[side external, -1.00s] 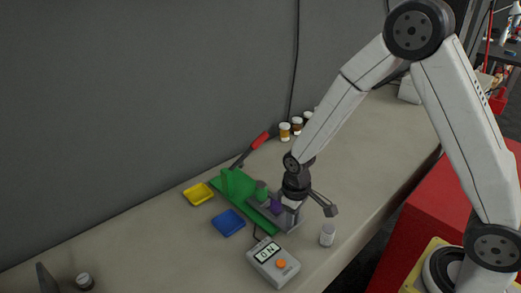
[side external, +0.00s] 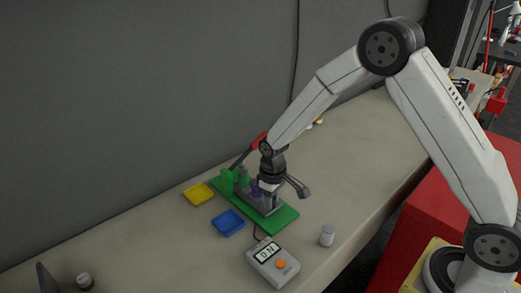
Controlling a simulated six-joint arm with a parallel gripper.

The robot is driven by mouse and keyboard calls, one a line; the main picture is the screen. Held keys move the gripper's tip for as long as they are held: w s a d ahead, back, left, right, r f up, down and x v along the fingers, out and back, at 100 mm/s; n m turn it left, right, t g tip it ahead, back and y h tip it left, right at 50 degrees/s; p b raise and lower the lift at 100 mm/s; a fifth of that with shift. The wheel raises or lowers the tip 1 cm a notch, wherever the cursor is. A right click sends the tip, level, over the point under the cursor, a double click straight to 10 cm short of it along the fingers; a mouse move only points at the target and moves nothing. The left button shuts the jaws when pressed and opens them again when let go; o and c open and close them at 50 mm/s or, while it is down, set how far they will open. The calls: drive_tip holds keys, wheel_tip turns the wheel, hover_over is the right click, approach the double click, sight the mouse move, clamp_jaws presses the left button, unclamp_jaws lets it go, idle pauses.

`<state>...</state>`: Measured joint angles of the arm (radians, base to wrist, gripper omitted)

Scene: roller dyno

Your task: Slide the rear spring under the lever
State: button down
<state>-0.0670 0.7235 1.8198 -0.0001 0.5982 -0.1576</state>
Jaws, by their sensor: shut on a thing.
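A green base (side external: 284,218) lies on the bench, with a green upright at its far left end. A lever with a red handle (side external: 259,140) runs up and right from near that upright. A grey slide (side external: 268,208) sits on the base, carrying a purple piece (side external: 256,190) and a green piece (side external: 243,180) near the upright; these look like springs, but which is the rear one I cannot tell.
A yellow tray (side external: 198,195) and a blue tray (side external: 228,223) lie left of the base. The bench beyond is mostly clear.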

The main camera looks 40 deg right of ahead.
drive_tip(key=shift+w, duration=0.6)
drive_tip(key=shift+c, duration=2.2)
unclamp_jaws()
drive_tip(key=shift+r, duration=0.1)
wheel_tip(320, 180, up, 8)
drive_tip(key=shift+f, duration=0.2)
drive_tip(key=shift+s, duration=0.1)
